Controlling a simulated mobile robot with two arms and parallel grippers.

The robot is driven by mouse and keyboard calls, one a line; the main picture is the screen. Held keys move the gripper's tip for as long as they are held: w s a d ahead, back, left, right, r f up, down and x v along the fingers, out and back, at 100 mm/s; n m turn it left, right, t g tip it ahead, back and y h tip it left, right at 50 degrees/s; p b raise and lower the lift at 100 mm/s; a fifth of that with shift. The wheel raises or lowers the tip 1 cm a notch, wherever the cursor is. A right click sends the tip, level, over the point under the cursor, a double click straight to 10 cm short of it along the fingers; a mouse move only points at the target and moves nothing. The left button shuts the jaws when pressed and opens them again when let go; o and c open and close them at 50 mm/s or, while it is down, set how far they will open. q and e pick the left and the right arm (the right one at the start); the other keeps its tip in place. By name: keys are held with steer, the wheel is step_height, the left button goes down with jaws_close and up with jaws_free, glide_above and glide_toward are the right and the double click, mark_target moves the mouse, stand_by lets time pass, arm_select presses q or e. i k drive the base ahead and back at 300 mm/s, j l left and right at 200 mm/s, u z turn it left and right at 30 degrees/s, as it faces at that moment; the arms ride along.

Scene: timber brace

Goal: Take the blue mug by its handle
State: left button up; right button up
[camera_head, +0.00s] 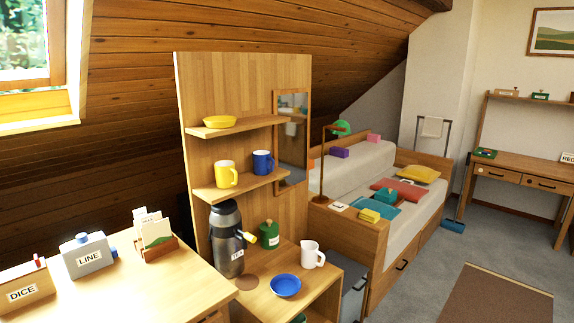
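The blue mug (263,163) stands upright on the lower wall shelf (240,186) of a tall wooden panel. A yellow mug (226,174) stands just left of it on the same shelf. The blue mug's handle shows as a small part on its right side, toward the mirror. Neither of my grippers shows in the head view.
Below the shelf, a steel flask (226,238), a green canister (269,234), a white mug (312,254) and a blue bowl (285,285) stand on a wooden top. A mirror (293,137) hangs right of the shelves. Grey floor (420,285) is open at right.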

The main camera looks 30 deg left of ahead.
mark_target(262, 159)
steer(key=i+l+u, duration=0.1)
steer(key=i+u, duration=0.3)
steer(key=i+l+u, duration=0.15)
steer(key=i+u, duration=0.25)
steer(key=i+l+u, duration=0.25)
steer(key=u, duration=0.2)
steer(key=i+l+u, duration=0.2)
steer(key=l+u, duration=0.2)
